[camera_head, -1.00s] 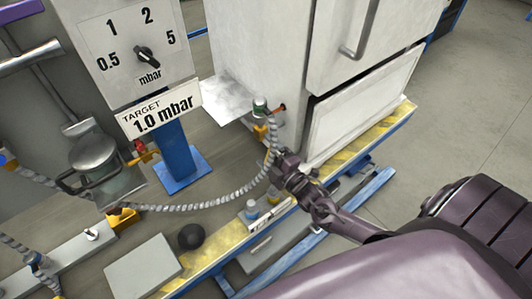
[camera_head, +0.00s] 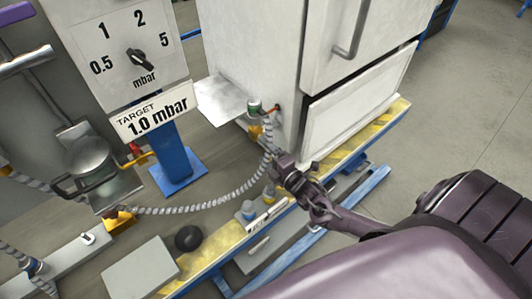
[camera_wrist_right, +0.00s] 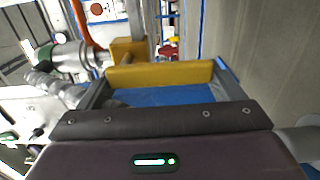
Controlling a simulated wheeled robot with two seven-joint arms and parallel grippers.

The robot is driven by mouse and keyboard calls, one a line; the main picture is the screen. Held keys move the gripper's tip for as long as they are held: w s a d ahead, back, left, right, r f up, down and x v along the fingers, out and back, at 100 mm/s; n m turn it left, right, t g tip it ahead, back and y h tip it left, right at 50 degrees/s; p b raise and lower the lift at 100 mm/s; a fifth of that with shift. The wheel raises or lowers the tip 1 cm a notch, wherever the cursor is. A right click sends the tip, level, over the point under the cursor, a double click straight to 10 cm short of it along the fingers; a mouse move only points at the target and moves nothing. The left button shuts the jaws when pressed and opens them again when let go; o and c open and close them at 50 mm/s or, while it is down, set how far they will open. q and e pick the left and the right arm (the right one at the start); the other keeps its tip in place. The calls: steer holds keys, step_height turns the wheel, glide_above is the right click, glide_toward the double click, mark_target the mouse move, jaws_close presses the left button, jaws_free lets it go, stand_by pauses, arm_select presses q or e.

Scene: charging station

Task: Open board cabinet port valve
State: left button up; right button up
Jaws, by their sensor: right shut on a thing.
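The board cabinet (camera_head: 250,55) is a white box with a port low on its left side. At the port sit a green-and-metal fitting (camera_head: 255,107) and a valve with a yellow handle (camera_head: 255,132). A ribbed hose (camera_head: 225,202) hangs close by. My right gripper (camera_head: 273,166) is low beside the port, in front of the hose. In the right wrist view, the yellow handle (camera_wrist_right: 160,74) spans the gap between the fingers of the right gripper (camera_wrist_right: 155,88), which is shut on it. The fingertips are too small to tell apart in the head view. My left gripper is not in view.
A gauge panel (camera_head: 115,45) reads up to 5 mbar, above a sign (camera_head: 155,115) saying "TARGET 1.0 mbar". The yellow-edged platform (camera_head: 212,250) runs below the cabinet. A black knob (camera_head: 188,238) and grey box (camera_head: 142,268) stand at its front. Open floor (camera_head: 440,120) lies to the right.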

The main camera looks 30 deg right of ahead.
steer(key=o, duration=1.2)
steer(key=shift+c, duration=0.2)
steer(key=s+d, duration=0.1)
steer(key=s, duration=0.6)
steer(key=shift+s, duration=0.35)
